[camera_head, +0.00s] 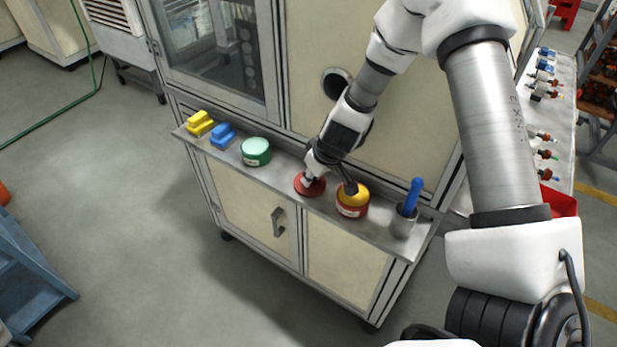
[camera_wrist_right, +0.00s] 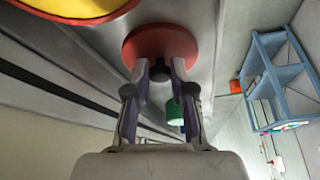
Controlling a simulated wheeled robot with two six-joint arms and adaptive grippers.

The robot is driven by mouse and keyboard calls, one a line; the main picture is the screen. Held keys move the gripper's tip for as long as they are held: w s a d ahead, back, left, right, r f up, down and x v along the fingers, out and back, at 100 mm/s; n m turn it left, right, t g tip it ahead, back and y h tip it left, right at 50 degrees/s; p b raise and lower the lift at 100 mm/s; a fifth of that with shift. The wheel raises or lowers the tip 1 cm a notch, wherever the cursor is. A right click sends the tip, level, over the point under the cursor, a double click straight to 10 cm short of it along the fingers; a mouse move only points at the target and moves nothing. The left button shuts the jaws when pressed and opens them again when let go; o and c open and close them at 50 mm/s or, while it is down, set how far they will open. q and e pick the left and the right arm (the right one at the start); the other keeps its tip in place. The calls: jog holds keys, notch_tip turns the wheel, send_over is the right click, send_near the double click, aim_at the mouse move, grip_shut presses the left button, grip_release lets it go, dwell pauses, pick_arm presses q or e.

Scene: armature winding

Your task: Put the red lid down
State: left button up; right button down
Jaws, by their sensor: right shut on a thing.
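The red lid (camera_head: 310,184) is a flat round disc at the narrow metal shelf, between the green tin and the open red tin. In the right wrist view the red lid (camera_wrist_right: 160,46) has a dark knob. My right gripper (camera_head: 314,174) is above the lid and shut on its knob; in the wrist view its fingertips (camera_wrist_right: 160,70) close around that knob. The lid is at or just above the shelf; I cannot tell if it touches. The red tin (camera_head: 352,208) with yellow contents stands just right of the lid. My left gripper is out of view.
The shelf (camera_head: 285,173) runs along a cabinet front. It holds yellow blocks (camera_head: 200,122), a blue block (camera_head: 222,134), a green tin (camera_head: 256,151) and a grey cup (camera_head: 404,221) with a blue-handled tool (camera_head: 413,195). A blue rack (camera_head: 25,270) stands at far left.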

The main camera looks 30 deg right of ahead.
jog(key=shift+w+a+f+p, duration=0.1)
jog(key=shift+w+f+p, duration=0.1)
jog(key=shift+w+p, duration=0.1)
jog(key=shift+s+f, duration=0.15)
jog(key=c, duration=1.1)
grip_release()
jog(key=shift+s, duration=0.1)
jog(key=shift+c, duration=0.2)
jog(key=shift+o, duration=0.7)
pick_arm(q)
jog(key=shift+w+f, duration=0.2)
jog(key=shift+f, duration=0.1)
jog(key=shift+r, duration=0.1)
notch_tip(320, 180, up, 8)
jog(key=p, duration=0.8)
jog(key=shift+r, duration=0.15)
pick_arm(e)
jog(key=v, duration=1.2)
jog(key=shift+r, duration=0.25)
